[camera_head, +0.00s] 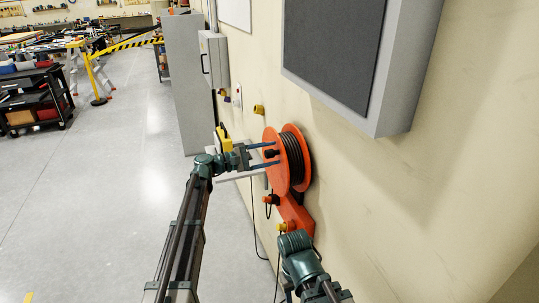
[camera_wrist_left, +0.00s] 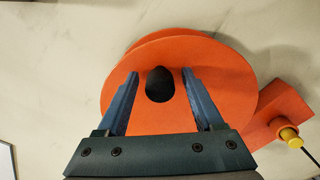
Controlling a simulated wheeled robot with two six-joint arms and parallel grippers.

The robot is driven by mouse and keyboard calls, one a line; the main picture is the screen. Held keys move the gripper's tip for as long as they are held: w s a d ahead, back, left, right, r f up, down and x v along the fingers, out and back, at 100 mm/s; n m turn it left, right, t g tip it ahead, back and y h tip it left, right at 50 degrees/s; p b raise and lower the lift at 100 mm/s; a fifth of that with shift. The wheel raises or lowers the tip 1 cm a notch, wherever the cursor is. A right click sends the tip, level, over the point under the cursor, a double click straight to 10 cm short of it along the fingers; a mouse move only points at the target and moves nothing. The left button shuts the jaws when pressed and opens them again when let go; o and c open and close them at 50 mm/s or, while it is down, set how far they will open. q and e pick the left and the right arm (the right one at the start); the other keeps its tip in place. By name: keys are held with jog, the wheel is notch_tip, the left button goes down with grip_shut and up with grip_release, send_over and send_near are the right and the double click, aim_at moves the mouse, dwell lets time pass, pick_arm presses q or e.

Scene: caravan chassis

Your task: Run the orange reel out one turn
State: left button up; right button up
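The orange reel (camera_head: 272,178) is mounted on the wall, with black cable (camera_head: 293,156) wound between its two round flanges. A black knob (camera_wrist_left: 160,84) stands out from the reel's near face. My left gripper (camera_head: 279,153) is at that face. In the left wrist view its blue fingers (camera_wrist_left: 159,72) are open, one on each side of the knob, with a gap on both sides. An orange bracket (camera_head: 293,212) lies below the reel, with a yellow fitting (camera_wrist_left: 289,135) and a dark cable from it. My right arm shows at the bottom, but its gripper is not visible.
A large grey panel box (camera_head: 400,70) juts from the wall above the reel. A small grey cabinet (camera_head: 214,60) and a tall grey partition (camera_head: 183,85) stand farther along. A pale shelf-like surface (camera_head: 231,177) is behind my left gripper.

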pick_arm(q)
jog(key=shift+a, duration=0.1)
jog(key=v, duration=1.3)
jog(key=shift+a, duration=0.25)
jog(key=shift+s, duration=0.1)
